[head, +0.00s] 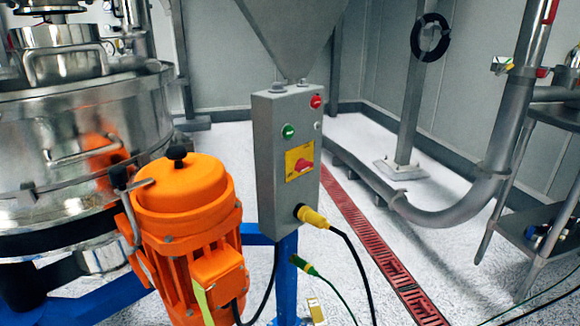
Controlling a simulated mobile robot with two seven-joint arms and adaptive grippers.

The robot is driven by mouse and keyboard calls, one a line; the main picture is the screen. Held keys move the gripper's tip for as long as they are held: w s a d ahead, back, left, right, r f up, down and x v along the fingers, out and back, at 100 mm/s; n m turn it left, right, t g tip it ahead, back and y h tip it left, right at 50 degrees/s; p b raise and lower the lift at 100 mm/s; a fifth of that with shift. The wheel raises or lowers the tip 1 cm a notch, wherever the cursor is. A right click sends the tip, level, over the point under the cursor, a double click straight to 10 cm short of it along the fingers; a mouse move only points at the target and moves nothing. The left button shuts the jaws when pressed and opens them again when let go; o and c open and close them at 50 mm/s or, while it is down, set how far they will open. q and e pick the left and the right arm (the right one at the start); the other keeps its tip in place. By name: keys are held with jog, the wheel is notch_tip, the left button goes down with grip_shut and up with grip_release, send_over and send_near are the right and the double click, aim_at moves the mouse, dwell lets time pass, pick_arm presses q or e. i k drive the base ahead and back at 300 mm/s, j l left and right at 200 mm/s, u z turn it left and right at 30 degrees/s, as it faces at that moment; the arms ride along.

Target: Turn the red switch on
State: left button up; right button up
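The red switch (303,164) is a rotary knob on a yellow plate (292,172). It sits on the front of a grey control box (270,120) near the middle of the head view. I cannot tell its exact setting from this picture. A green button (288,131) is above it on the left, and a red button (316,101) is at the upper right of the box. Neither of my grippers shows in the head view.
An orange motor (190,215) stands just left of the box, beside a large steel sifter (80,140). A yellow plug (312,216) with a black cable sticks out below the switch. A curved steel pipe (470,205) stands right. Floor right of the red drain grate (375,240) is mostly open.

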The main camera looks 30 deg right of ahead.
aim_at(302, 165)
jog(key=l+z, duration=0.1)
jog(key=l, duration=0.9)
jog(key=l+z, duration=0.1)
jog(key=l, duration=0.85)
jog(key=i, duration=0.1)
